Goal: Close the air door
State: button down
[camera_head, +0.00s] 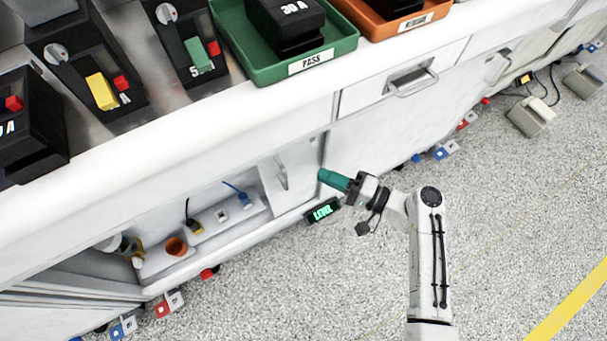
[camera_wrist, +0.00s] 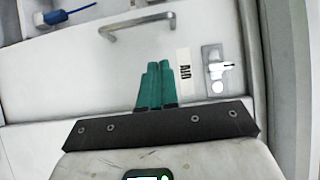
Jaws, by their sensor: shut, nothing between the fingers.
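The air door is a pale panel (camera_head: 300,158) low in the bench front. Its bar handle (camera_head: 281,172) is near its left side. In the wrist view the door (camera_wrist: 120,75) fills much of the picture, with the handle (camera_wrist: 140,25) above, an AIR label (camera_wrist: 184,73) and a metal latch plate (camera_wrist: 218,72) to the right. Left of the door, the cabinet is uncovered and its inside shows. My gripper (camera_head: 325,176) has teal fingers, shut and empty, by the door's right side. In the wrist view the fingers (camera_wrist: 158,68) point toward the handle; contact cannot be told.
On the bench stand breakers (camera_head: 100,91), a green PASS tray (camera_head: 262,70) and an orange tray (camera_head: 372,26). Speckled floor is free in front.

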jog(key=a, duration=0.6)
jog(key=shift+s+a, duration=0.25)
jog(key=shift+s, duration=0.1)
